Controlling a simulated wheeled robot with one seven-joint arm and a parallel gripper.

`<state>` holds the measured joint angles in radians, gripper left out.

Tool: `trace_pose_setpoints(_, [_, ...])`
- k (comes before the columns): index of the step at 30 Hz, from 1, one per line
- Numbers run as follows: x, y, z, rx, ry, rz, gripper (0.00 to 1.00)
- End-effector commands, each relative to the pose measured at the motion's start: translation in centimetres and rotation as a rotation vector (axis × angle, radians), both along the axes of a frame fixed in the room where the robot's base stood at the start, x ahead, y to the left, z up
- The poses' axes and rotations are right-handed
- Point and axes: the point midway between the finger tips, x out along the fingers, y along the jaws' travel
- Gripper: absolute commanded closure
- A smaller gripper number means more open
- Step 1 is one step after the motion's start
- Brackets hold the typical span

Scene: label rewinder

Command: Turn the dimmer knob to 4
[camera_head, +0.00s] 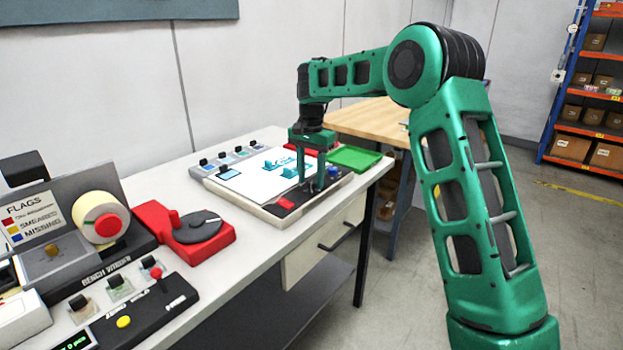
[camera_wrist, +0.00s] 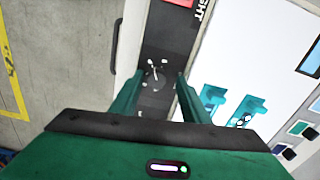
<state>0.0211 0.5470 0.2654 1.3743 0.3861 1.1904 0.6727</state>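The dimmer knob (camera_wrist: 156,76) appears in the wrist view as a small dark shape on a dark strip (camera_wrist: 160,42), with white marks around it. Its pointer and the numbers are too small to read. My gripper (camera_wrist: 160,80) is open, with one finger on each side of the knob area. I cannot tell whether the fingers touch the knob. In the head view my gripper (camera_head: 311,181) points down over the front right part of the light panel (camera_head: 250,187), and its fingers hide the knob there.
Teal parts (camera_wrist: 238,107) lie on the white panel beside my right finger. A red patch (camera_head: 286,203) is on the strip's near end. A green tray (camera_head: 354,158) stands behind the panel. The bench winder (camera_head: 90,255) and red unit (camera_head: 190,232) stand at the left.

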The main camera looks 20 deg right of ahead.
Motion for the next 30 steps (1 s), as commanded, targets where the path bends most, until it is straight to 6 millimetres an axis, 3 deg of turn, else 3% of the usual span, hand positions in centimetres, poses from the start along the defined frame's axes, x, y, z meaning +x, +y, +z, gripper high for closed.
trace_pose_setpoints(8, [0.0,-0.1,0.9,-0.001,0.003,-0.002,0.58])
trace_pose_setpoints(21, [0.2,0.1,8.5,-0.001,0.001,0.0,0.58])
trace_pose_setpoints(30, [0.2,0.1,10.7,-0.001,0.002,0.001,0.58])
